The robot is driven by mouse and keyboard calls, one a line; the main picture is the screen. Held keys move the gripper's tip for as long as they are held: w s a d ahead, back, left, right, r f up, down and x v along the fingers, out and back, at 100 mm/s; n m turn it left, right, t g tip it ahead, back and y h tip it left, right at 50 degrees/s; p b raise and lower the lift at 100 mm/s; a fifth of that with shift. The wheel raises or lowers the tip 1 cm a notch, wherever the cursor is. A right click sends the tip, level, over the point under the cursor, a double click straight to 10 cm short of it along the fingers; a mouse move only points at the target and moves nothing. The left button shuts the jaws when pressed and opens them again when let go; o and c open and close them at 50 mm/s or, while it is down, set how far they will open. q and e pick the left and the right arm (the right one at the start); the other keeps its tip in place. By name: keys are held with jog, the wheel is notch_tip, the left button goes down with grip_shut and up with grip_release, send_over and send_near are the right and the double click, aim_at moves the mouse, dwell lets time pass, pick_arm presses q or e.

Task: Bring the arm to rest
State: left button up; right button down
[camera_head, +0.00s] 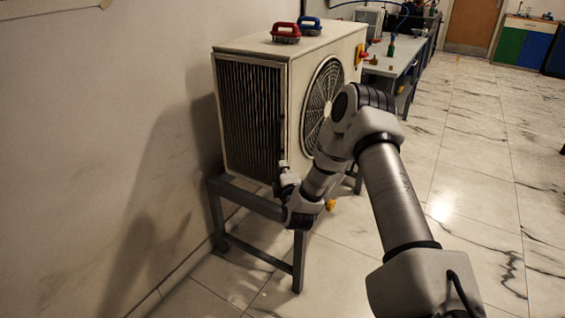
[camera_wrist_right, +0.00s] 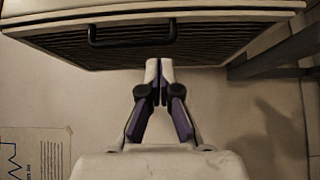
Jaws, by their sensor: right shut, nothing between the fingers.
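My right gripper (camera_wrist_right: 159,72) is shut and empty in the right wrist view. Its fingertips point toward the lower edge of a finned grille panel (camera_wrist_right: 205,42) with a black handle (camera_wrist_right: 132,32). I cannot tell whether they touch it. In the head view my right arm reaches in from the lower right and bends down. The gripper (camera_head: 283,172) shows small there, near the lower front corner of the white outdoor unit (camera_head: 300,100). My left gripper is not in view.
The unit stands on a grey metal frame (camera_head: 298,262). A red brush (camera_head: 286,33) and a blue brush (camera_head: 310,26) rest on top. A wall (camera_head: 90,140) runs close on the left. A workbench (camera_head: 392,66) stands behind. The tiled floor (camera_head: 475,190) at right is open.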

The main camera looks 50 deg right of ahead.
jog(key=v, duration=0.5)
